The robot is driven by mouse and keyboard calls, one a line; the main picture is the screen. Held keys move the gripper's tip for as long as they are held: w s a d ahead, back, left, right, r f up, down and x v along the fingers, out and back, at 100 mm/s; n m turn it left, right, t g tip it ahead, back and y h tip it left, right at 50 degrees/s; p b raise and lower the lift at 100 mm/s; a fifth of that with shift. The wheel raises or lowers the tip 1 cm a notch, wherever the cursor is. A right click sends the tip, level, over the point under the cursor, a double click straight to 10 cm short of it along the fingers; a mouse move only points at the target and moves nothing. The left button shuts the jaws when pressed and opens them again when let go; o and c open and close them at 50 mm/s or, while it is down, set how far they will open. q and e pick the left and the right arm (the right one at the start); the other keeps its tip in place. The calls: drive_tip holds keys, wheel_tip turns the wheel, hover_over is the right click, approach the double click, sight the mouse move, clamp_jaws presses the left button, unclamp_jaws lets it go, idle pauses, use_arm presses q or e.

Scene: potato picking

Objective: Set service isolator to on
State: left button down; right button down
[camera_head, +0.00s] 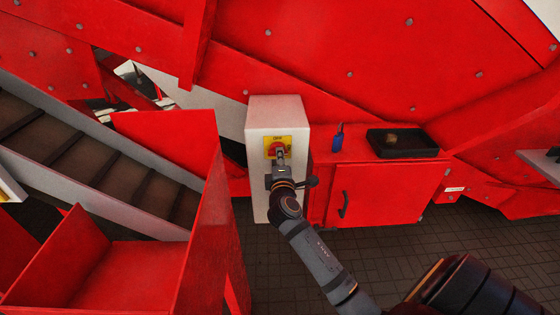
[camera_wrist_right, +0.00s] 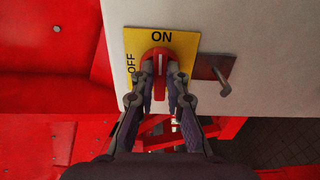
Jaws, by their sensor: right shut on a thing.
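The service isolator is a red rotary knob (camera_wrist_right: 160,58) on a yellow plate (camera_wrist_right: 133,42), marked ON at the top and OFF at the left. The knob's raised bar stands upright and lines up with ON. The plate is on the front of a pale grey box (camera_head: 258,120), and the red knob also shows in the head view (camera_head: 275,146). My right gripper (camera_wrist_right: 161,82) is shut on the knob's bar, one finger on each side. In the head view the right gripper (camera_head: 281,158) covers the lower part of the knob. My left gripper is not in view.
A small metal plate with a hook (camera_wrist_right: 220,75) sits right of the yellow plate. A red cabinet (camera_head: 385,195) stands right of the box, with a blue bottle (camera_head: 338,138) and a black tray (camera_head: 405,152) on top. A conveyor (camera_head: 110,165) and red panels are at left.

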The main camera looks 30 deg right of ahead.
drive_tip(key=shift+f+m, duration=0.1)
drive_tip(key=shift+m, duration=0.2)
idle(0.4)
drive_tip(key=c, duration=1.4)
unclamp_jaws()
drive_tip(key=shift+o, duration=0.2)
drive_tip(key=v, duration=0.7)
drive_tip(key=shift+s+a, duration=0.15)
drive_tip(key=shift+s, duration=0.1)
